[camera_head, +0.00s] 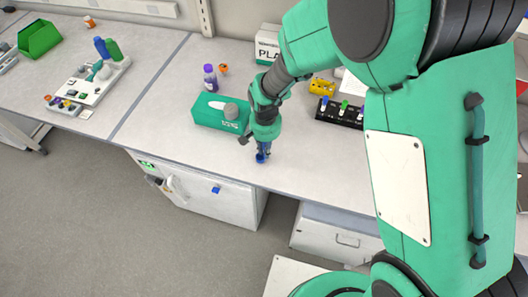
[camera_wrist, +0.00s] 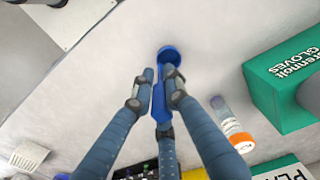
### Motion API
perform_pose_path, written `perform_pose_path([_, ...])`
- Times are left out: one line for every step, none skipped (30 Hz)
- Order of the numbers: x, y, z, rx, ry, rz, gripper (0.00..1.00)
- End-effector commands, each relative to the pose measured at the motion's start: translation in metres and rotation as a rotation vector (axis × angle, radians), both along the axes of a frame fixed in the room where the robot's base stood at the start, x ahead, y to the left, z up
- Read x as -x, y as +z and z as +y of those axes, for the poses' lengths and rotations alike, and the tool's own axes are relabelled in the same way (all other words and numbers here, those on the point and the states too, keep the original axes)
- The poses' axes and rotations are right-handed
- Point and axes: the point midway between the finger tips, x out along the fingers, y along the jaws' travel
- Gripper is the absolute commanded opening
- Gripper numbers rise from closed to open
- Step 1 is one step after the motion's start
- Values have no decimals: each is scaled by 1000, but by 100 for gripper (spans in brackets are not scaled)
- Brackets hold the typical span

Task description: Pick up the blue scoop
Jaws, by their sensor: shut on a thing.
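The blue scoop (camera_wrist: 168,55) is in the upper middle of the wrist view, with its round bowl beyond my fingertips and its handle running back between them. My gripper (camera_wrist: 158,92) is shut on the scoop's handle, with fingers on both sides of it. In the head view my gripper (camera_head: 264,147) points down near the front edge of the bench, and the scoop's blue bowl (camera_head: 260,159) shows just below the fingertips. The fingers hide part of the handle. I cannot tell whether the scoop touches the bench top.
A green glove box (camera_head: 208,117) stands close left of my gripper, with a purple bottle (camera_head: 210,80) behind it. A dark rack (camera_head: 340,113) and a yellow item (camera_head: 321,88) are to the right. The bench (camera_head: 185,165) is clear toward its front edge.

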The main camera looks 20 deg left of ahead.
Motion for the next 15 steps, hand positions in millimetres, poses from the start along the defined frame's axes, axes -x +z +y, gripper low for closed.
perform_pose_path([0, 2, 0, 0, 0, -1, 0])
perform_pose_path([0, 3, 0, -1, 0, -1, 0])
perform_pose_path([0, 5, 0, -1, 0, -1, 0])
perform_pose_path([0, 7, 0, -1, 0, -1, 0])
perform_pose_path([0, 9, 0, -1, 0, -1, 0])
perform_pose_path([-1, 13, 1, -1, 0, -2, 0])
perform_pose_path([-1, 16, 1, -1, 0, -2, 0])
perform_pose_path([-1, 19, 1, -1, 0, -3, 0])
perform_pose_path([-1, 25, 1, -2, 0, -3, 0])
perform_pose_path([-1, 29, 1, -2, 0, -3, 0])
perform_pose_path([-1, 34, 1, -2, 0, -3, 0])
perform_pose_path([2, 37, -1, -1, 0, -1, 0])
perform_pose_path([6, 36, -4, 0, 0, 0, 0])
perform_pose_path([10, 36, -7, 0, 0, 0, 0])
perform_pose_path([14, 37, -10, 0, 0, 0, 0])
